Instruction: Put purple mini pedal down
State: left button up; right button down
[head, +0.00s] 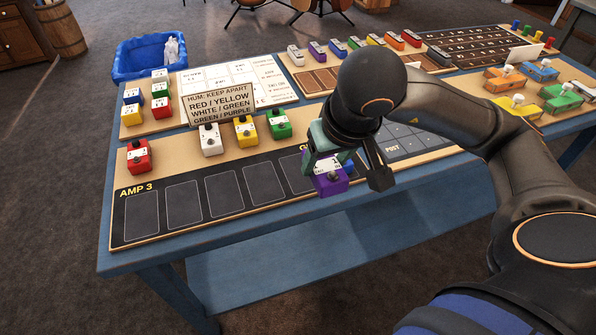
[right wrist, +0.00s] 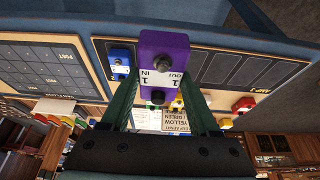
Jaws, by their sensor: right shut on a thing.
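The purple mini pedal (head: 331,181) is held in my right gripper (head: 345,165), above the front edge of the AMP 3 board (head: 225,183), near its right end. In the right wrist view the purple pedal (right wrist: 164,62) sits between the two fingers (right wrist: 163,100), with its IN and OUT labels showing. The board's dark strip has several outlined slots; the left ones are bare and the rightmost part is hidden by my gripper. Behind the strip stand a red (head: 139,156), a white (head: 209,139), a yellow (head: 245,132) and a green pedal (head: 279,124). My left gripper is not in view.
A sign (head: 220,104) reads "HUM: KEEP APART" and lists red/yellow, white/green, green/purple. A blue pedal (right wrist: 121,60) shows beside the held one in the wrist view. More pedals stand on the back boards. A blue bin (head: 150,57) stands at the back left.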

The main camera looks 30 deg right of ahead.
jog(key=w+d+f, duration=0.1)
jog(key=w+f, duration=0.2)
jog(key=w, duration=0.1)
jog(key=w+d+f, duration=0.1)
jog(key=w+f, duration=0.2)
jog(key=w, duration=0.1)
jog(key=w+d+f, duration=0.1)
jog(key=w+f, duration=0.1)
jog(key=w, duration=0.2)
jog(key=shift+d+f, duration=0.2)
jog(key=shift+f, duration=0.2)
jog(key=shift+w+f, duration=0.15)
jog(key=shift+f, duration=0.05)
jog(key=shift+w+d+f, duration=0.1)
jog(key=shift+w+f, duration=0.1)
jog(key=shift+f, duration=1.55)
jog(key=shift+f, duration=0.15)
jog(key=shift+c, duration=0.6)
grip_release()
jog(key=shift+r, duration=0.2)
jog(key=v, duration=1.2)
jog(key=shift+p, duration=0.4)
